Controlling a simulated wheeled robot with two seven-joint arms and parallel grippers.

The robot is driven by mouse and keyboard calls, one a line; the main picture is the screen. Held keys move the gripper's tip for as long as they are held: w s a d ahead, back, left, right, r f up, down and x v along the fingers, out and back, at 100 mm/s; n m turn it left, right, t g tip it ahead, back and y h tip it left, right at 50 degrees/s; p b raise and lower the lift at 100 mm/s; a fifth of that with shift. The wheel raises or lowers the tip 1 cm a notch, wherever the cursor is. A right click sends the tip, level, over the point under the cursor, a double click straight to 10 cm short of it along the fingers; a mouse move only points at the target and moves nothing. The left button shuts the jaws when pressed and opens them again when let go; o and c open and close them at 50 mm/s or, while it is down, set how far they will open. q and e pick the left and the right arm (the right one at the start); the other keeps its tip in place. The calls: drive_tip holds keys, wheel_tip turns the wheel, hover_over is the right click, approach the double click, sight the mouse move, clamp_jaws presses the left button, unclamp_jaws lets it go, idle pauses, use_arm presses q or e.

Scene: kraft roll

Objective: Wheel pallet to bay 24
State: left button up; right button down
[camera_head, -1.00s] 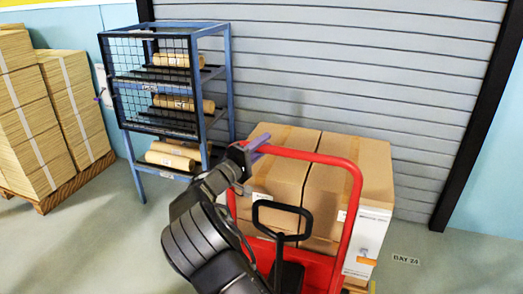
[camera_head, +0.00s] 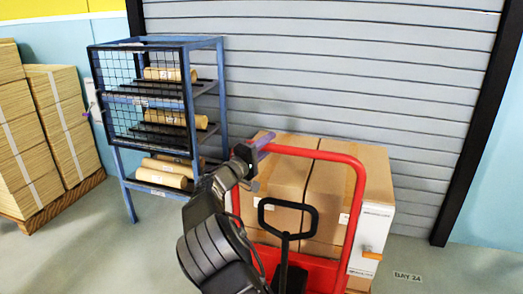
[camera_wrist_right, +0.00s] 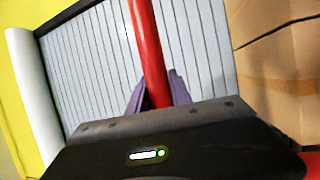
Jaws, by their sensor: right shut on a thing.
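A red pallet truck (camera_head: 357,200) with a tall red hoop frame and a black loop handle (camera_head: 288,204) stands ahead of me. Large brown cartons (camera_head: 345,178) sit behind its frame; the pallet under them is mostly hidden. My right gripper (camera_head: 262,149) is shut on the upper left of the red frame. In the right wrist view the red bar (camera_wrist_right: 145,50) passes between its purple fingers (camera_wrist_right: 155,95). A floor label reading BAY 24 (camera_head: 407,277) lies right of the load. My left gripper is not in view.
A grey roller shutter (camera_head: 320,70) with a dark post (camera_head: 480,130) rises close behind the cartons. A blue rack (camera_head: 222,95) with kraft rolls stands left. Stacked cardboard (camera_head: 60,130) on a pallet is at far left. Floor (camera_head: 90,250) at left front is clear.

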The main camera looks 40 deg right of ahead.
drive_tip(key=shift+w+d+f, duration=0.25)
drive_tip(key=shift+d+f, duration=0.05)
drive_tip(key=shift+d, duration=0.25)
drive_tip(key=shift+w+d+f, duration=0.2)
drive_tip(key=shift+d+f, duration=0.1)
drive_tip(key=shift+d, duration=0.25)
drive_tip(key=c, duration=1.2)
unclamp_jaws()
drive_tip(key=shift+s+a+r, duration=0.1)
drive_tip(key=shift+a+r, duration=0.05)
drive_tip(key=shift+r, duration=0.1)
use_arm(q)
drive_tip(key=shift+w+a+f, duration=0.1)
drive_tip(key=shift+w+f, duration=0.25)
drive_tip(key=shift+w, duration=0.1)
use_arm(e)
drive_tip(key=shift+o, duration=0.2)
drive_tip(key=shift+r, duration=0.1)
drive_tip(key=shift+a, duration=0.15)
drive_tip(key=shift+a+b, duration=0.25)
drive_tip(key=shift+b, duration=0.05)
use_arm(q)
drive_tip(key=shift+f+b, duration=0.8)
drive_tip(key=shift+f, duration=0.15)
use_arm(e)
drive_tip(key=v, duration=0.7)
